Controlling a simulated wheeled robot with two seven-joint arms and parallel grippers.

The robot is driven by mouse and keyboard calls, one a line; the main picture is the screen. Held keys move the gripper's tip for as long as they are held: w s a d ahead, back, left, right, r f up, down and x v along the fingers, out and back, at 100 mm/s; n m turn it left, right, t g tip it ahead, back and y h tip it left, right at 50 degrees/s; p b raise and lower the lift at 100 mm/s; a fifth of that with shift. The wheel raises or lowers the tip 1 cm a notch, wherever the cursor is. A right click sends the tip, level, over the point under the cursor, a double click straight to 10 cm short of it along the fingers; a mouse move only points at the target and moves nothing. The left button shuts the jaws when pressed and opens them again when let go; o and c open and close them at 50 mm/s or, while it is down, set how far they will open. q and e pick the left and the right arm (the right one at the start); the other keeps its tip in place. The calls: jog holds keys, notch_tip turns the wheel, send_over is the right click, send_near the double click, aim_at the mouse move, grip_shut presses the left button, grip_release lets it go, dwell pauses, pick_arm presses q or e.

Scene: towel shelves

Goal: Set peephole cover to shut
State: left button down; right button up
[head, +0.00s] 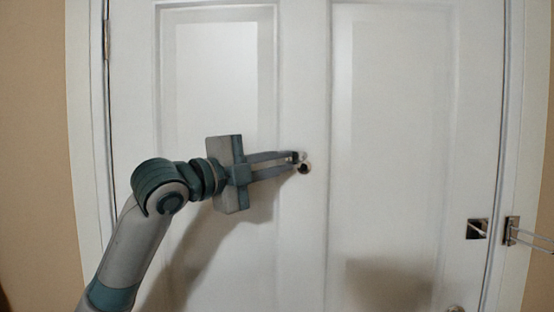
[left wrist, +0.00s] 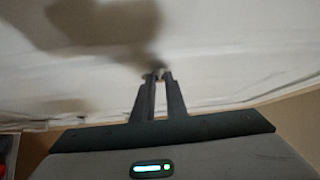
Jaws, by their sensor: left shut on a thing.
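The peephole (head: 305,168) is a small dark round spot with a pale rim in the middle of the white door (head: 390,120). Its small cover (head: 302,155) shows just above it, at my left gripper's fingertips. My left gripper (head: 294,160) reaches in from the left and is shut on the cover. The peephole below the tips is at least partly uncovered. In the left wrist view the two fingers (left wrist: 158,78) come close together at a small thing against the door; its details are blurred. My right gripper is not in view.
A metal latch plate (head: 477,229) is on the door at the lower right, with a bar latch (head: 511,231) on the frame beside it. Part of a knob (head: 455,309) shows at the bottom edge. The door's panels around the peephole are clear.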

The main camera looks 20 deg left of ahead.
pick_arm(q)
jog(key=shift+f, duration=0.2)
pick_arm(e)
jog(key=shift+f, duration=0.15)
